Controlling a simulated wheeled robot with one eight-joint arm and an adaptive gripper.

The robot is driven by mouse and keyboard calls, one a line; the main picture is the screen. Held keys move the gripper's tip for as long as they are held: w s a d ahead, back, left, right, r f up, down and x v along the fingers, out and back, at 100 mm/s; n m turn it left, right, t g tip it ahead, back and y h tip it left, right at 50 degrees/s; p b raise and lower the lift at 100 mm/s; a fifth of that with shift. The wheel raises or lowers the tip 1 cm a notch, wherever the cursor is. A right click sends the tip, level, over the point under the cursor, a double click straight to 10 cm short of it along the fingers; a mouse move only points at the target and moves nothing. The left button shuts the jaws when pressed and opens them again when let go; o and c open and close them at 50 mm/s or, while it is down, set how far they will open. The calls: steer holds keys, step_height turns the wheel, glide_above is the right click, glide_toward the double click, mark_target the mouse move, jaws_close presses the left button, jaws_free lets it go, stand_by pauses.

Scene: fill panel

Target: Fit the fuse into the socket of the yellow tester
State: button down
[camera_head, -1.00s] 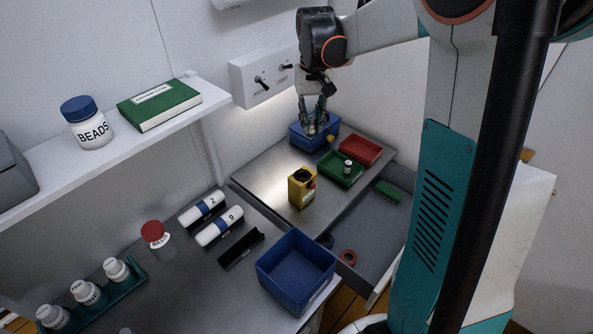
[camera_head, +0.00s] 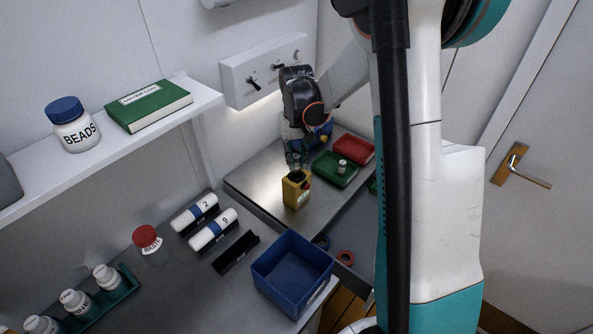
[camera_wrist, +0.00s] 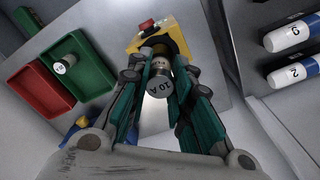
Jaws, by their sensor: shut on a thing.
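My gripper (camera_wrist: 158,95) is shut on a grey cylindrical fuse (camera_wrist: 160,86) marked "10 A", held between the fingertips in the wrist view. The yellow tester (camera_head: 297,193) stands on the raised metal surface, with a dark round top and a red button on its side. In the head view my gripper (camera_head: 295,162) is right above the tester. The tester also shows in the wrist view (camera_wrist: 178,27), just beyond the fuse. The fuse and fingers partly cover its socket, so I cannot tell whether the fuse touches it.
A green tray (camera_head: 322,174) holding another small cylinder (camera_head: 341,167) and a red tray (camera_head: 365,152) lie right of the tester. A blue bin (camera_head: 325,132) is behind my gripper. A larger blue bin (camera_head: 285,289) stands in front. White cylinders (camera_head: 213,230) lie to the left.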

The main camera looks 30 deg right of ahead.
mark_target(297, 169)
steer(key=shift+f+b, duration=0.4)
steer(key=shift+f, duration=1.85)
steer(key=shift+f, duration=0.1)
steer(key=c, duration=1.4)
jaws_free()
steer(key=shift+c, duration=0.2)
